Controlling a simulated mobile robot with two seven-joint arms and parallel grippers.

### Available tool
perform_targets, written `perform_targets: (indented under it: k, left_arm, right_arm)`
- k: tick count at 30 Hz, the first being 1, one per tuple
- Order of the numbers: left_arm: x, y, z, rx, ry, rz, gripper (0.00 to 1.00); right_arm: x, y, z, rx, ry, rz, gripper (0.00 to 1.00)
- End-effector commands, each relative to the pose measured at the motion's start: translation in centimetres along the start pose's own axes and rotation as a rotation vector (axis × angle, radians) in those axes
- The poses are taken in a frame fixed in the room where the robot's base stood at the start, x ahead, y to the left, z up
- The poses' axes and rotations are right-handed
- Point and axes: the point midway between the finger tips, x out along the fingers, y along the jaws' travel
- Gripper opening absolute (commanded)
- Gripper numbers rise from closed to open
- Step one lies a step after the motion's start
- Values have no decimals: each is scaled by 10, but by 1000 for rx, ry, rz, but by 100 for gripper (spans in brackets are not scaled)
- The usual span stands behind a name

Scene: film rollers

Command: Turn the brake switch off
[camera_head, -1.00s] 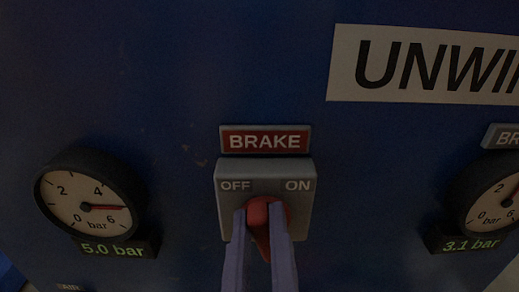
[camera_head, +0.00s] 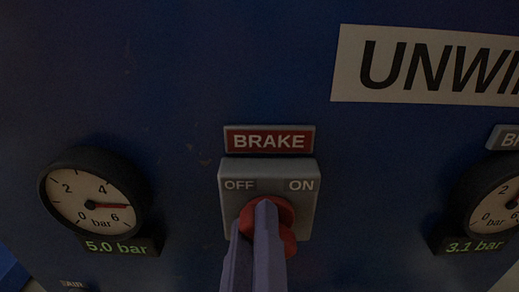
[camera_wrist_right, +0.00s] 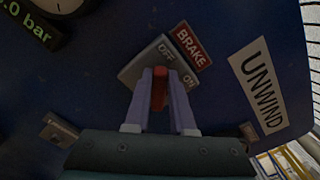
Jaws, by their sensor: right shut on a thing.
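The brake switch is a grey box (camera_head: 230,200) under a red "BRAKE" label (camera_head: 269,139), with "OFF" printed at its upper left and "ON" at its upper right. Its red knob (camera_head: 286,220) is partly hidden behind my right gripper (camera_head: 254,215) in the head view. The right wrist view shows the red knob handle (camera_wrist_right: 159,88) between the two purple fingers of my right gripper (camera_wrist_right: 160,75), which is shut on it. The fingers cover the handle in the head view, so its exact angle is hard to tell there. My left gripper is not in view.
A round gauge (camera_head: 92,203) with a "5.0 bar" display is left of the switch. Another gauge (camera_head: 490,205) reading "3.1 bar" is at the right. A white "UNWIND" sign (camera_head: 430,65) is at the upper right of the dark blue panel (camera_head: 180,60).

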Motion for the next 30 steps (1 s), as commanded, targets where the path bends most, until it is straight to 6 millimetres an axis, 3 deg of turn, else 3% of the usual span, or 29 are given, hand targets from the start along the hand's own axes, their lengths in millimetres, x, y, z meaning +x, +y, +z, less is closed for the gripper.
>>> perform_targets:
  k: [13, 14, 21, 30]
  left_arm:
    - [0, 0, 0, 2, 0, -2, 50]
    - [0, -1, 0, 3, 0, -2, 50]
    - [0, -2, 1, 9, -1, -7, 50]
    - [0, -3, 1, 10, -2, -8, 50]
  right_arm:
    - [1, 0, 0, -15, -1, 0, 0]
    - [1, 0, 0, -15, -1, 0, 24]
    - [0, 0, 0, -14, -1, 0, 50]
    - [-2, 1, 0, -14, 0, 1, 52]
